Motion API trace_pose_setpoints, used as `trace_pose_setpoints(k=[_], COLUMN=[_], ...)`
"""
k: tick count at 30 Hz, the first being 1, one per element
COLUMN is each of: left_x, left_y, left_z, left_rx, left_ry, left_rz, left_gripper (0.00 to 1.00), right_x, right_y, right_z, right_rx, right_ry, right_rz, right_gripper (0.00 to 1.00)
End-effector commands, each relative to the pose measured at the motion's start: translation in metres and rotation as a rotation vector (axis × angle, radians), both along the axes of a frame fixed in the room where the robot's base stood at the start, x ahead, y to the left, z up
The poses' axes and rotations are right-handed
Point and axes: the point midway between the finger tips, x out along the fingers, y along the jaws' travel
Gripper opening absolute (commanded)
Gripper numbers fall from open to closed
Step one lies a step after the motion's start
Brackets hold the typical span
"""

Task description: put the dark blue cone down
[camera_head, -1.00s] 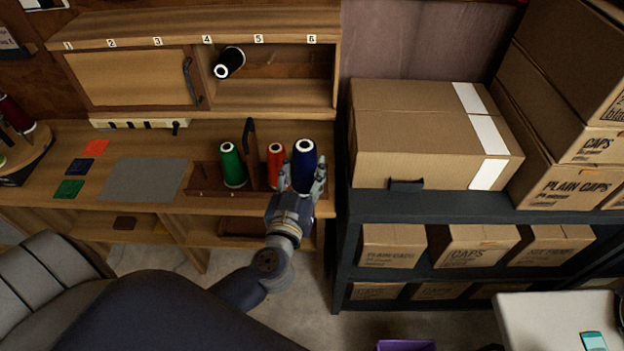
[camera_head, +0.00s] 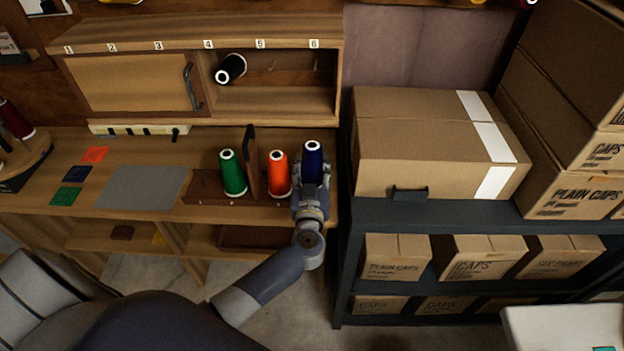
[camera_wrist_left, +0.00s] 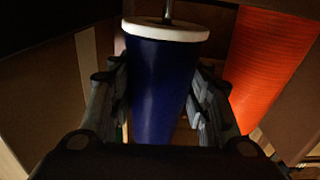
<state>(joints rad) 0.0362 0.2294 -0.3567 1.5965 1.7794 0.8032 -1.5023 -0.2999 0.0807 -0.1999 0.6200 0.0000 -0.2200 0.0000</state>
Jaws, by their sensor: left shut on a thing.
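The dark blue cone (camera_head: 312,157) stands upright at the right end of the row of cones on the workbench. My left gripper (camera_head: 310,188) is shut on it from the front and hides its lower part in the head view. In the left wrist view the dark blue cone (camera_wrist_left: 163,90) sits between the two fingers (camera_wrist_left: 160,100). A thin metal rod (camera_wrist_left: 168,10) shows at its white-rimmed end. I cannot tell whether its base touches the surface below. My right gripper is not in view.
An orange cone (camera_head: 278,176) and a green cone (camera_head: 233,174) stand to the left, with a dark upright handle (camera_head: 250,160) between them. A black cone (camera_head: 231,69) lies in the open cubby above. A black shelf (camera_head: 440,212) with boxes stands close on the right.

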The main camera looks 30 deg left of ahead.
Motion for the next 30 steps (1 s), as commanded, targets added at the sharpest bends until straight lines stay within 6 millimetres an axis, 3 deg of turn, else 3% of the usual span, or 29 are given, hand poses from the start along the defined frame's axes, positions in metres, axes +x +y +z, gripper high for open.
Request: trace_pose_setpoints(k=[3,6,18,19,21,30], left_x=[0.000,0.000,0.000,0.000,0.000,-0.001], left_y=[0.000,0.000,0.000,0.000,0.000,0.000], left_z=[-0.021,-0.030,-0.035,-0.035,-0.035,-0.035], left_rx=[0.003,0.003,0.000,0.000,0.000,0.000], left_ry=[0.003,0.001,0.001,0.002,0.002,0.001], left_rz=[-0.001,-0.001,-0.001,-0.001,-0.001,-0.001], left_gripper=[0.17,0.17,0.17,0.49,0.64,0.64], right_x=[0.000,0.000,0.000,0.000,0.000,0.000], right_y=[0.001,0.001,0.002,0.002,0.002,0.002], right_z=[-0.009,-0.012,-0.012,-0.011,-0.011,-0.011], right_rx=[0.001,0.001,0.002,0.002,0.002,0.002], right_ry=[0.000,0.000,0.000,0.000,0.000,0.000], right_rz=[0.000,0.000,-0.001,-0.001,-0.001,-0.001], right_gripper=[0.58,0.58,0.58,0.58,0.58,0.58])
